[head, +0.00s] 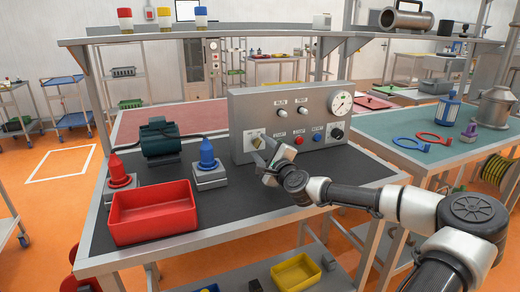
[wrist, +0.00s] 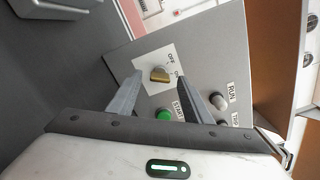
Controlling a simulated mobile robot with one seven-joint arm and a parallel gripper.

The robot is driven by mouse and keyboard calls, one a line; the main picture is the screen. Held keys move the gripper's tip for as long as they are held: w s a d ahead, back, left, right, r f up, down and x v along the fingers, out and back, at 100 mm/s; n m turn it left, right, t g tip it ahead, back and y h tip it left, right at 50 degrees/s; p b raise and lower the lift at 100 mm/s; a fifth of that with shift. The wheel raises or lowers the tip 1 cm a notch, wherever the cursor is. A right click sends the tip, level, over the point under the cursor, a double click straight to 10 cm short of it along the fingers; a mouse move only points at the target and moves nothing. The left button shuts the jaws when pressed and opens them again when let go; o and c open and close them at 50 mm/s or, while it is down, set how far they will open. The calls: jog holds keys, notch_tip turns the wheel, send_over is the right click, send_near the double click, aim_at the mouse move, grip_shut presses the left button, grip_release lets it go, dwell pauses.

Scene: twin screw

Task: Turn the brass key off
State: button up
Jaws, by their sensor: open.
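The brass key (wrist: 160,75) sits on a white plate marked OFF and ON on the grey control panel (head: 238,112). In the wrist view it shows ahead of and between the two fingers of my gripper (wrist: 157,79). The fingers are open, one on each side of the key in the picture, with visible gaps to it. I cannot tell whether the tips reach around it in depth, nor which mark the key points to. In the head view my gripper (head: 267,150) is at the panel's lower left and partly covers the key's plate.
A green button (wrist: 164,114) and a grey knob (wrist: 219,101) are close to the fingers. A red button (head: 317,137), blue button (head: 337,133) and gauge (head: 341,104) are farther right. A red bin (head: 153,232) and blue-topped fixture (head: 208,170) stand left on the dark bench.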

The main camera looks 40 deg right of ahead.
jog(key=shift+w+d, duration=0.15)
jog(key=shift+w, duration=0.55)
jog(key=c, duration=1.1)
jog(key=shift+o, duration=0.2)
jog(key=shift+n, duration=0.4)
jog(key=n+b, duration=0.1)
jog(key=n, duration=0.4)
jog(key=shift+n+b, duration=0.3)
jog(key=shift+n, duration=0.1)
jog(key=n, duration=0.5)
jog(key=shift+b, duration=0.3)
jog(key=shift+n, duration=0.3)
